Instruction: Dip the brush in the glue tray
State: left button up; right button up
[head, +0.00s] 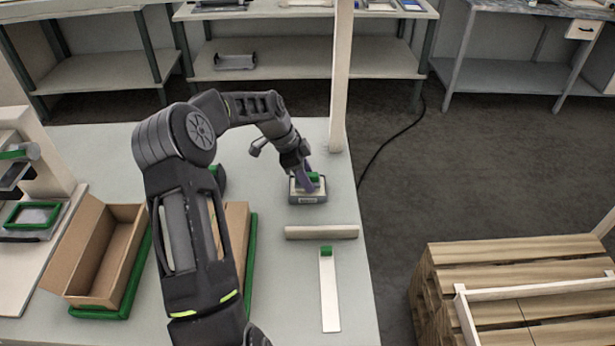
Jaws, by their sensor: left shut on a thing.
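The glue tray (308,198) is a small grey tray with a light label on its front side, on the table near its right edge. My left arm reaches over the table, and my left gripper (307,176) points down right at the tray. It is shut on the brush (314,177), of which a small green part shows between the fingers. The brush's lower end is at or in the tray; the bristles are too small and covered to tell whether they touch glue. My right gripper is out of view.
A pale bar (321,232) and a white strip with a green end (329,295) lie in front of the tray. An open cardboard box (92,255) stands at left. A pale post (340,80) rises behind the tray. A wooden pallet (520,270) is at right.

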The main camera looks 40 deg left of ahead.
aim_at(313, 174)
pick_arm(q)
jog(key=shift+r+p, duration=1)
jog(key=shift+r, duration=1.45)
